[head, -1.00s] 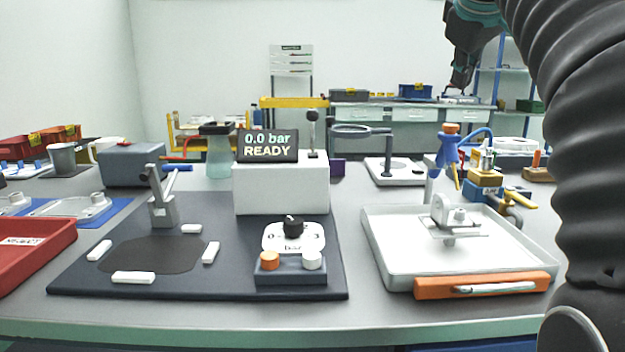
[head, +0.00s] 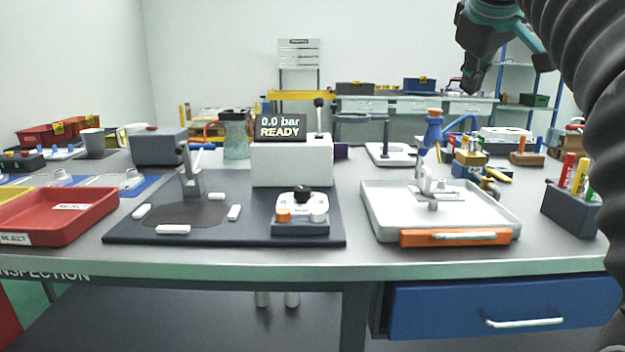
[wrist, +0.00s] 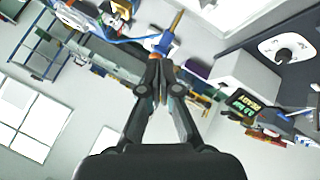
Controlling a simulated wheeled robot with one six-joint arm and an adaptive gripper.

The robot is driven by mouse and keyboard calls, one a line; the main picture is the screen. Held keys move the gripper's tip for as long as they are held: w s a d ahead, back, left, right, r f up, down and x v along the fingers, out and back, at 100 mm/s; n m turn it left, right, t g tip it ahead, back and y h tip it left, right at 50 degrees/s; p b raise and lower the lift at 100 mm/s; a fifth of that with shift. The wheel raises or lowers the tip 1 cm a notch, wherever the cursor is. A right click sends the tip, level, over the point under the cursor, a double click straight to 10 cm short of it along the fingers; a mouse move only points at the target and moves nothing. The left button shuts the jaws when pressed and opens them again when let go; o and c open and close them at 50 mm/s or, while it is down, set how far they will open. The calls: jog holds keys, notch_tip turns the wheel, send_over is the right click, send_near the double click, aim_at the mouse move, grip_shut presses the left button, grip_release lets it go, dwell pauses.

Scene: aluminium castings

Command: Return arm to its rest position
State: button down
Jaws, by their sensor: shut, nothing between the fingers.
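My gripper (head: 469,82) is raised at the upper right of the head view, above and behind the workbench (head: 300,262). In the wrist view my gripper (wrist: 159,62) has its two fingers together, with nothing between them. The wrist view is strongly tilted. My dark ribbed arm covers the right edge of the head view.
The bench carries a red reject tray (head: 98,222), a dark mat (head: 125,232) with a clamp (head: 190,180), a white pressure unit (head: 290,165) reading "0.0 bar READY", a white tray (head: 375,215) holding a casting, and a pen box (head: 572,212). A blue drawer (head: 500,305) is shut.

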jog(key=s+a+f+m+g+y, duration=0.1)
jog(key=s+a+f, duration=0.2)
jog(key=s+f, duration=0.4)
jog(key=s+a+f+m+g, duration=0.1)
jog(key=s+f, duration=0.6)
jog(key=f, duration=1.3)
jog(key=s+a+f+m+g+y, duration=0.1)
jog(key=s+a+f+m, duration=0.2)
jog(key=f, duration=1)
jog(key=s+a, duration=0.2)
jog(key=s, duration=0.3)
jog(key=shift+a+f+y, duration=0.15)
jog(key=shift+f+y, duration=0.15)
jog(key=shift+f, duration=0.05)
